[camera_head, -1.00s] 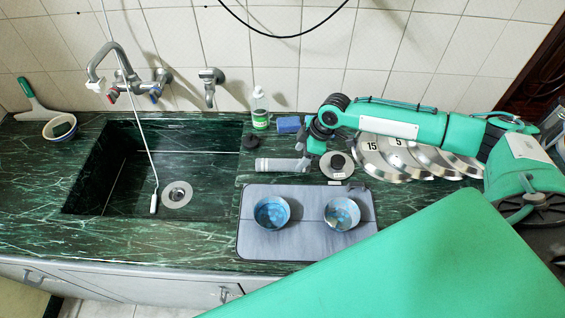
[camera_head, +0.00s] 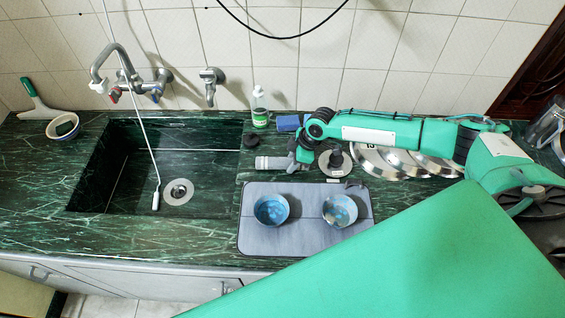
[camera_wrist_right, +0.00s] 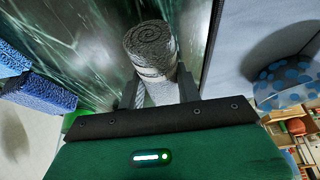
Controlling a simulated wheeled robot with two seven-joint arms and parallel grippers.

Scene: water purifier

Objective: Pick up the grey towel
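The grey towel (camera_head: 275,163) is rolled up and lies on the green counter, behind the grey mat and right of the sink. In the right wrist view its spiral end and side (camera_wrist_right: 152,50) show between my two fingers. My right gripper (camera_head: 293,160) is at the towel's right end, low over the counter. In the wrist view the right gripper (camera_wrist_right: 160,90) is open, with one finger on each side of the towel; whether either finger touches it is hard to tell. My left gripper is not in view.
The grey mat (camera_head: 305,241) holds two blue bowls (camera_head: 271,210) (camera_head: 340,210). A green-labelled bottle (camera_head: 260,110), a blue sponge (camera_head: 289,123) and a dark round stopper (camera_head: 251,141) stand behind the towel. Metal lids (camera_head: 395,162) lie to the right. The sink (camera_head: 110,165) is left.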

